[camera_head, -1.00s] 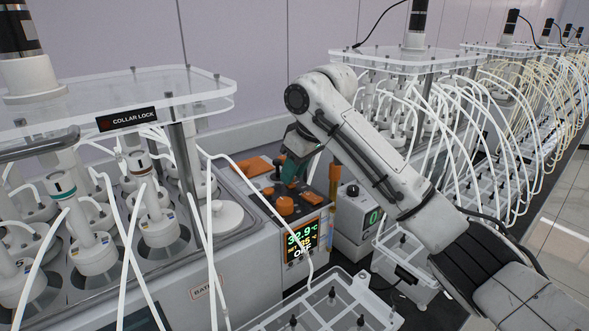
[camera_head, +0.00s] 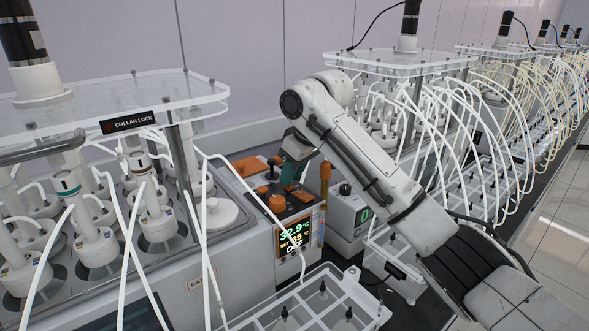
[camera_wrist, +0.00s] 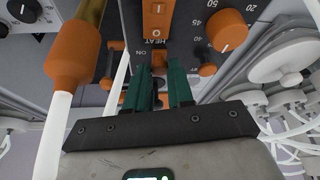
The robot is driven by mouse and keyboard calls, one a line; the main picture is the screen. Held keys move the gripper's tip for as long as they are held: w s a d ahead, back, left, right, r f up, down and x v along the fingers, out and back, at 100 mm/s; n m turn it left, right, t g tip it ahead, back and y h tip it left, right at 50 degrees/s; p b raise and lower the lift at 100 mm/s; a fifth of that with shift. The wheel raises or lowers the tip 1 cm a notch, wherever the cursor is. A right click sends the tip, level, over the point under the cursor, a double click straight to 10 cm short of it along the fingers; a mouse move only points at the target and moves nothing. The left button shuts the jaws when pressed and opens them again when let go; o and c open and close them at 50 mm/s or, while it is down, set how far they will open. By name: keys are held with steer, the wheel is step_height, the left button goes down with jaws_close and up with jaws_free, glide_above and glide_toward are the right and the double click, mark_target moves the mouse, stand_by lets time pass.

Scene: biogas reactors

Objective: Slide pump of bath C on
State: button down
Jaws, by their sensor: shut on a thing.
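The bath control box carries a lit display (camera_head: 293,236) reading 32.9 °C with OFF below it. The letter on its bath label (camera_head: 200,280) is not legible. My gripper (camera_head: 290,178) is over the top panel, behind the round orange knob (camera_head: 277,202). In the wrist view my green fingers (camera_wrist: 163,88) are close together and shut on a small orange slider, mostly hidden between them. They are just below the orange HEAT switch (camera_wrist: 156,18) and the word ON. The orange dial (camera_wrist: 228,30) is to their right. No pump label can be read.
An orange-capped tube (camera_wrist: 72,62) stands left of my fingers in the wrist view. White hoses (camera_head: 205,230) hang left of the control box. A clear-topped rack (camera_head: 110,100) stands at left, and a divided clear tray (camera_head: 320,300) lies in front.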

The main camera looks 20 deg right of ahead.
steer(key=shift+s, duration=0.2)
steer(key=shift+w, duration=0.1)
steer(key=c, duration=1)
jaws_free()
steer(key=shift+d, duration=0.1)
steer(key=b+v, duration=0.1)
steer(key=v, duration=0.9)
steer(key=shift+r+b, duration=0.35)
